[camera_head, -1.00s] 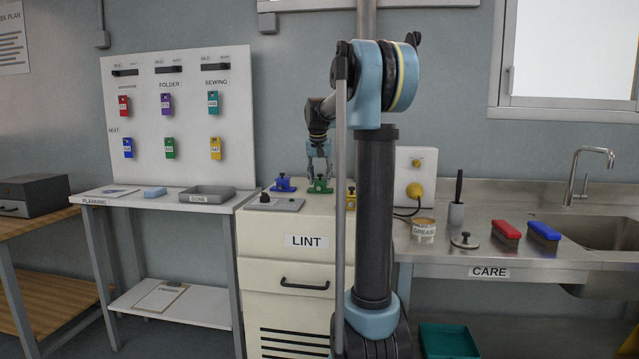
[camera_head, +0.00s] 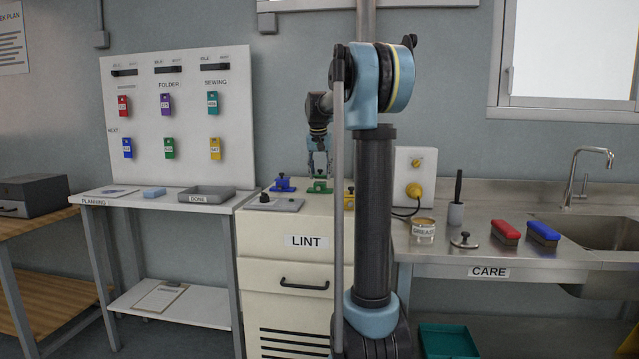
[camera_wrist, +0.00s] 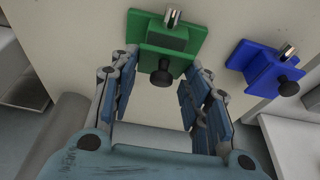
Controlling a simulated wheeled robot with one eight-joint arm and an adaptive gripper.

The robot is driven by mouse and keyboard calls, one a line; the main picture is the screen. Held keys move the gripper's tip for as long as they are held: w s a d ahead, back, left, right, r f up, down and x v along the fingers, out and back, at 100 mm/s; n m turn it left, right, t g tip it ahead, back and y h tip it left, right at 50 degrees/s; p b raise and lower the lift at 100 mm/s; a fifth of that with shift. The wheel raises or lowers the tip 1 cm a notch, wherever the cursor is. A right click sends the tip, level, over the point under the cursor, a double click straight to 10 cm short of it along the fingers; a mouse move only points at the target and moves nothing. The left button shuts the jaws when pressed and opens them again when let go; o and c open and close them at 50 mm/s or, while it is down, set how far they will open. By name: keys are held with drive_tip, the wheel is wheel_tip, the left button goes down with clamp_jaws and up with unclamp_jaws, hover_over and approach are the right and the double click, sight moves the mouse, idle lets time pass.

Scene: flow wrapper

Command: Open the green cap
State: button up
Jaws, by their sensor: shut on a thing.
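The green cap (camera_head: 320,187) sits on top of the cream LINT cabinet (camera_head: 262,240), seen just left of my arm column. My gripper (camera_head: 319,170) points down at it from above. In the wrist view the green cap (camera_wrist: 168,40) has a dark knob and a metal pin. There my gripper's fingers (camera_wrist: 163,70) stand on either side of its near part, closed on it. The exact contact is partly hidden by the fingers.
A blue cap (camera_head: 283,184) stands close by on the left. A yellow cap (camera_head: 350,199) on the right is partly hidden by my arm. A grey plate with a black knob (camera_head: 275,203) lies in front. The sink counter (camera_head: 470,258) is on the right.

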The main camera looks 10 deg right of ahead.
drive_tip(key=shift+w+d+r, duration=0.15)
drive_tip(key=shift+w+r, duration=0.05)
drive_tip(key=shift+w, duration=0.25)
drive_tip(key=shift+w+d+r, duration=0.15)
drive_tip(key=shift+w+r, duration=0.05)
drive_tip(key=shift+w, duration=0.2)
drive_tip(key=shift+w+d, duration=0.25)
drive_tip(key=shift+w, duration=0.45)
drive_tip(key=shift+w+d+f, duration=0.1)
drive_tip(key=shift+w+d, duration=0.05)
drive_tip(key=shift+w, duration=0.25)
drive_tip(key=c, duration=0.3)
drive_tip(key=shift+w+d+f, duration=0.15)
drive_tip(key=shift+w+f, duration=0.2)
drive_tip(key=shift+w, duration=0.2)
drive_tip(key=shift+w+d+f, duration=0.15)
drive_tip(key=shift+w+f, duration=0.2)
drive_tip(key=shift+w, duration=0.2)
drive_tip(key=shift+c, duration=0.2)
drive_tip(key=shift+o, duration=0.2)
drive_tip(key=o, duration=0.5)
